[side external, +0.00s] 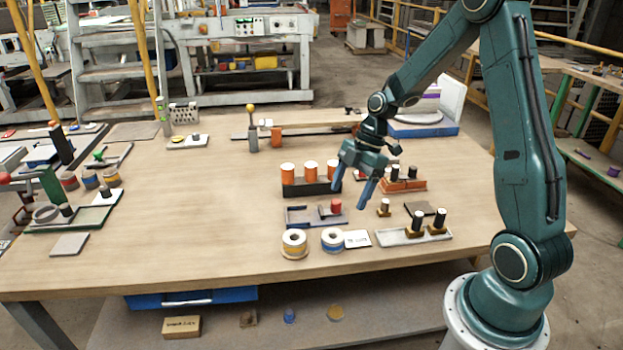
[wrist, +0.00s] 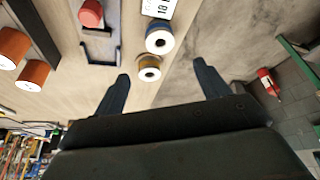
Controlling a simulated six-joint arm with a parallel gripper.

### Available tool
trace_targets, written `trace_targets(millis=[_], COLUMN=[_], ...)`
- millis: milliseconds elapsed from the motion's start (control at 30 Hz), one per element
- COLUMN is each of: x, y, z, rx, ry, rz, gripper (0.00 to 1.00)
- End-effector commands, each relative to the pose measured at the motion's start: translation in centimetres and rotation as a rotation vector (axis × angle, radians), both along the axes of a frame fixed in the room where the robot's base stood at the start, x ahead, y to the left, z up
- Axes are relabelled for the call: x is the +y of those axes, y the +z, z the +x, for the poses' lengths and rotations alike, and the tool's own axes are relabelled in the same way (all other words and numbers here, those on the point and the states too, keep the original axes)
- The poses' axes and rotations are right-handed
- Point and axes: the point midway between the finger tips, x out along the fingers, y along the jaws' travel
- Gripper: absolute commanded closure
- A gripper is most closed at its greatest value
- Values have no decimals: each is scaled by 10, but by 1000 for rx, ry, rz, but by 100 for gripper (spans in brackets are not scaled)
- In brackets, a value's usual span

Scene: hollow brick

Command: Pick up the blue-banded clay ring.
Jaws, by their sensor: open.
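The blue-banded clay ring (side external: 333,240) is a short white roll with a dark hole, standing near the front edge of the table. In the wrist view the blue-banded clay ring (wrist: 160,38) shows above the span of my fingers. A similar yellow-banded ring (side external: 294,243) stands just left of it; in the wrist view the yellow-banded ring (wrist: 149,67) appears between the fingers. My gripper (side external: 352,192) is open and empty, above the table and behind the rings in the side view. It also shows in the wrist view (wrist: 160,72), touching neither ring.
A white label plate (side external: 357,239) lies right beside the blue-banded ring. A grey tray (side external: 390,239) with black-topped pegs is further right. Behind the rings are a blue-grey holder (side external: 299,216) with a red cylinder and a black rack (side external: 311,188) of orange cylinders.

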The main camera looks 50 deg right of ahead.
Motion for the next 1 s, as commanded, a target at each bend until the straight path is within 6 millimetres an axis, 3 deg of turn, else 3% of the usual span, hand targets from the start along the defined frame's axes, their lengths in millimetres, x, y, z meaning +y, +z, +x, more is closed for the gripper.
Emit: trace_targets(millis=[400,800,1000], x=[21,24,29], y=[-52,-61,-76], z=[6,7,8], rx=[3,1,3], ry=[1,1,2], rz=[1,0,0], gripper=[26,26,26])
